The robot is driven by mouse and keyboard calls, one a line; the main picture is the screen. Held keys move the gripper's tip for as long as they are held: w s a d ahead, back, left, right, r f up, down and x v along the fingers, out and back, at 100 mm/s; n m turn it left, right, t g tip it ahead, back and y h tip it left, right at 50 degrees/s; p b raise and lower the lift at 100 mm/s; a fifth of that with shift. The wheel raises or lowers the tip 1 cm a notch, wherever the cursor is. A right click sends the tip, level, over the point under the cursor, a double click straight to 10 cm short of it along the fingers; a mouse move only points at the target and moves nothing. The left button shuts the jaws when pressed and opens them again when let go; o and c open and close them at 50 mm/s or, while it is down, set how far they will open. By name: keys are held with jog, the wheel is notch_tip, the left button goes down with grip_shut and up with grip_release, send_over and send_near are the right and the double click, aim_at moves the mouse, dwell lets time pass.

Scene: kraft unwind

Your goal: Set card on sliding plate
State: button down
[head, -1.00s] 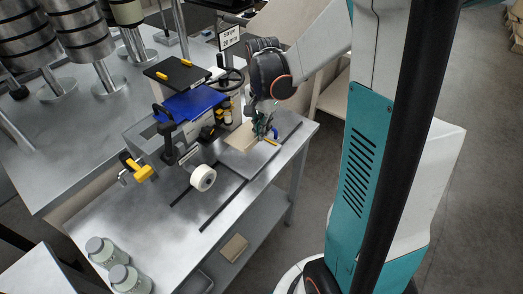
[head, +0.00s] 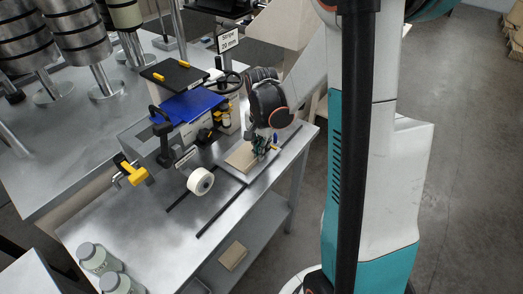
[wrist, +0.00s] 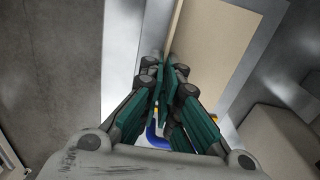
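The tan card (head: 241,156) is at the right side of the bench machine, over the grey metal surface beside the dark rails; it looks roughly flat. I cannot tell if it touches the metal below. The sliding plate is hard to tell apart from the bench surface. My gripper (head: 262,147) is at the card's right end. In the wrist view, the fingers of my gripper (wrist: 167,68) are nearly closed at the edge of the card (wrist: 218,45), which extends up and right. They appear to pinch it; the exact contact is partly hidden.
The machine has a blue top (head: 188,104), a white roller (head: 200,181), a yellow-handled clamp (head: 133,172) and a handwheel (head: 228,83). Two capped jars (head: 100,258) stand at the front left. Another tan piece (head: 233,255) lies on the lower shelf. The bench front middle is clear.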

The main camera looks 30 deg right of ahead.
jog(key=c, duration=1.8)
grip_release()
notch_tip(320, 180, up, 12)
jog(key=p, duration=0.4)
jog(key=shift+r, duration=0.1)
